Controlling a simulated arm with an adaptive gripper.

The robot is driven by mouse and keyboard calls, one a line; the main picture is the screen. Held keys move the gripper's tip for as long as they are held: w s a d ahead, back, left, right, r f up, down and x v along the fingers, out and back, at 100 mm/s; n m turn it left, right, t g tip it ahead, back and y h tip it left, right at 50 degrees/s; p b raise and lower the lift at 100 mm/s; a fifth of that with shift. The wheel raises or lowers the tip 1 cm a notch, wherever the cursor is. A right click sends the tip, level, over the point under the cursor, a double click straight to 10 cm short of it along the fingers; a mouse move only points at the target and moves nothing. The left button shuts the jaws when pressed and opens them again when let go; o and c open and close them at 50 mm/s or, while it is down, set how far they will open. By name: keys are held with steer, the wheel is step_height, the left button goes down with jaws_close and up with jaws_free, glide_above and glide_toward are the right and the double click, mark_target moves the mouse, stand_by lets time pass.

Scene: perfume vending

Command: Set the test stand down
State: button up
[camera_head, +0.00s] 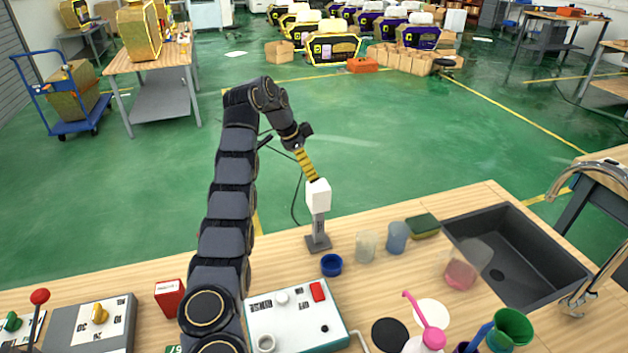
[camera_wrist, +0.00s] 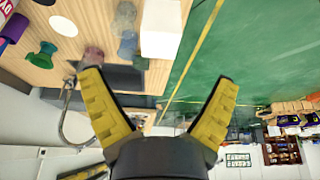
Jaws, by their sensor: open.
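The test stand has a white block (camera_head: 318,194) on top of a grey post, with a flat dark base (camera_head: 318,243) resting on the wooden table near its far edge. It stands upright. My gripper (camera_head: 311,176), with yellow finger pads, comes down from the upper left and ends just above the white block. In the wrist view my gripper (camera_wrist: 159,78) is open with nothing between its fingers. The white block (camera_wrist: 162,28) shows beyond the fingertips there, apart from the pads. The post and base are hidden in the wrist view.
A blue round cap (camera_head: 331,265), a clear cup (camera_head: 366,246) and a blue cup (camera_head: 397,237) stand close to the base. A sponge (camera_head: 422,226) and a dark sink (camera_head: 517,255) lie right. A control box (camera_head: 297,316) is in front. The table's far edge (camera_head: 284,228) runs behind.

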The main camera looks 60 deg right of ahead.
steer(key=w+a+r+n+t+y, duration=0.1)
steer(key=w+a+r+n+t, duration=0.1)
steer(key=w+a+n, duration=0.5)
steer(key=w+a+r+n+t+y, duration=0.1)
steer(key=w+a+r+n+y, duration=0.15)
steer(key=w+a, duration=0.45)
steer(key=s+a+r+n, duration=0.1)
steer(key=a+r+n, duration=0.25)
steer(key=a, duration=0.55)
steer(key=s+a+r+n, duration=0.15)
steer(key=a+n, duration=0.25)
steer(key=a, duration=0.6)
steer(key=s+a+n+g, duration=0.1)
steer(key=s+a+n, duration=0.7)
steer(key=s+a, duration=0.85)
steer(key=s+f+n, duration=0.2)
steer(key=s+f, duration=0.2)
steer(key=s, duration=0.7)
steer(key=shift+d+f+g, duration=0.3)
steer(key=shift+d+f, duration=0.05)
steer(key=shift+f, duration=0.05)
